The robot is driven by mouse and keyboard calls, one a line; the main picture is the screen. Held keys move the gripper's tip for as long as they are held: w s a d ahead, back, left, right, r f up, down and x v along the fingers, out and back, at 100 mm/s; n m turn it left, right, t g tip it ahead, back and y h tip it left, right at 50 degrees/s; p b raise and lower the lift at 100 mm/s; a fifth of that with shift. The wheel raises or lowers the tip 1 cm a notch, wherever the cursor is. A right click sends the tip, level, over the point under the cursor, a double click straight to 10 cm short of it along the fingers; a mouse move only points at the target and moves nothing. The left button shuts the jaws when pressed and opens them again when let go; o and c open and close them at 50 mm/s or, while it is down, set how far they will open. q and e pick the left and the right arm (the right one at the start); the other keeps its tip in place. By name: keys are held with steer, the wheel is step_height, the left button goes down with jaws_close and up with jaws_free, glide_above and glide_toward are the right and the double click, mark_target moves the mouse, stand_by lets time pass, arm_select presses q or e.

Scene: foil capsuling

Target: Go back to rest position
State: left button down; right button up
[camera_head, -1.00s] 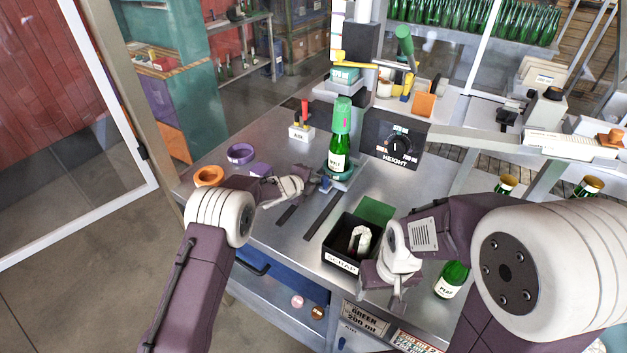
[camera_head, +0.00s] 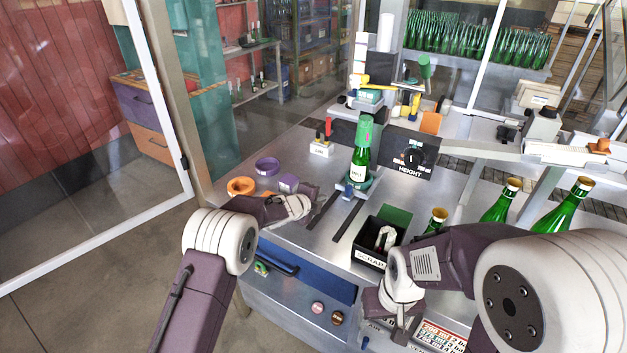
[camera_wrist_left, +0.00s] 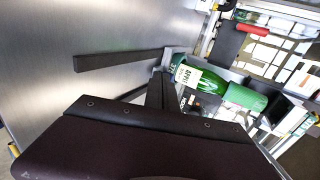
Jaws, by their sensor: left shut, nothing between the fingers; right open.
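A green bottle (camera_head: 360,160) with a white label and a green foil capsule (camera_head: 365,131) stands upright on a small round base (camera_head: 357,183) on the metal bench. It also shows sideways in the left wrist view (camera_wrist_left: 208,82). My left gripper (camera_head: 316,191) is shut and empty, low over the bench to the left of the bottle and apart from it. Its dark shut fingers (camera_wrist_left: 161,92) show in the left wrist view. My right gripper (camera_head: 398,333) points down at the bench's front edge, in front of the scrap bin; it is open, its fingertips small in view.
A black scrap bin (camera_head: 368,257) holds a pale piece. Purple (camera_head: 266,166) and orange (camera_head: 241,186) rings lie at the bench's left. Several gold-topped bottles (camera_head: 500,203) stand at right, near my right arm.

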arm_select(q)
steer(key=shift+w+d+f, duration=0.2)
steer(key=shift+w, duration=0.05)
steer(key=a+r+n+t+y, duration=0.2)
steer(key=a+r+n, duration=0.1)
steer(key=a+r, duration=0.95)
steer(key=s+a+n+g+y, duration=0.1)
steer(key=s+a+n+y, duration=0.2)
steer(key=s+a+n, duration=0.55)
steer(key=s+a+f+n+g, duration=0.1)
steer(key=s+f+n+g, duration=0.2)
steer(key=s, duration=0.7)
steer(key=s+a+f+n+g+y, duration=0.1)
steer(key=s+a+f+n+g, duration=0.1)
steer(key=s+f+n, duration=0.4)
steer(key=s+a+f+n+g, duration=0.2)
steer(key=s+f+n+g, duration=0.2)
steer(key=s, duration=1)
steer(key=shift+s+f+n+g+y, duration=0.15)
steer(key=shift+f+n+g+y, duration=0.2)
steer(key=shift+f+n, duration=0.25)
